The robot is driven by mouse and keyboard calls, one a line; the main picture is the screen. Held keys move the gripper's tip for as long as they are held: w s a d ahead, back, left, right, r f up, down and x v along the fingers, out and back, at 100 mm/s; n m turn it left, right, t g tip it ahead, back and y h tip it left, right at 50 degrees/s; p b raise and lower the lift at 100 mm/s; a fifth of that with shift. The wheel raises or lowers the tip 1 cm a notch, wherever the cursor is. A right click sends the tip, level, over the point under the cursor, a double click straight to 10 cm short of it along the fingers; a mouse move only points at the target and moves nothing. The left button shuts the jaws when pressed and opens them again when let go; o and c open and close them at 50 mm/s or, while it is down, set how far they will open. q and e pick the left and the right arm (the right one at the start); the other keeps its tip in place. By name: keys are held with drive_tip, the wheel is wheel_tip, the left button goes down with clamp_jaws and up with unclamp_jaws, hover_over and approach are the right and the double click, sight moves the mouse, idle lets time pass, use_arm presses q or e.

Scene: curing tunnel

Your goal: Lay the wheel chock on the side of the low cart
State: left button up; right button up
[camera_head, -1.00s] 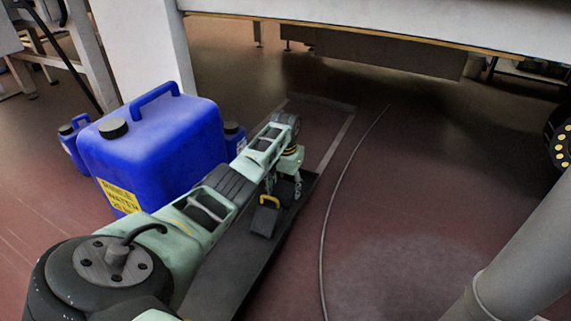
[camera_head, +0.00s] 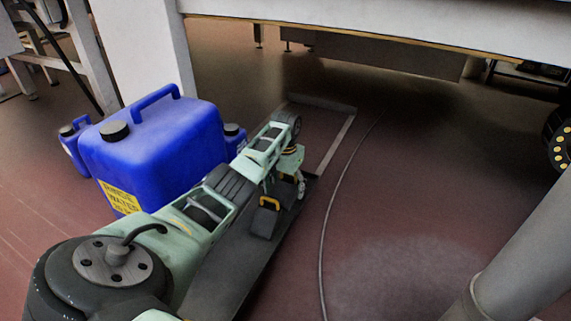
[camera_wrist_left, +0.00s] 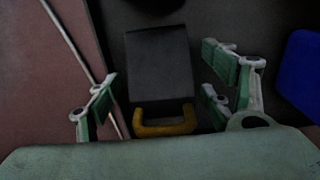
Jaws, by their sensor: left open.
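The wheel chock (camera_head: 264,221) is a dark block with a yellow handle. It rests on a dark flat surface (camera_head: 222,272) that looks like the low cart's deck, though I cannot be sure. In the left wrist view the chock (camera_wrist_left: 158,58) lies ahead, its yellow handle toward my palm. My left gripper (camera_head: 290,182) is open over the handle end. In the wrist view its fingers (camera_wrist_left: 163,92) stand on either side of the chock, with gaps visible. My right gripper is not in view.
A large blue canister (camera_head: 155,150) with a yellow label stands close left of my left arm, with smaller blue ones beside it. A thin cable (camera_head: 324,230) runs along the red floor to the right. A white beam (camera_head: 400,28) spans the top. Open floor lies right of the cable.

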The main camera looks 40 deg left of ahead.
sight(286, 187)
use_arm(q)
wheel_tip(286, 187, up, 12)
drive_tip(key=p, duration=0.7)
drive_tip(key=shift+f+p, duration=0.25)
drive_tip(key=shift+p, duration=0.05)
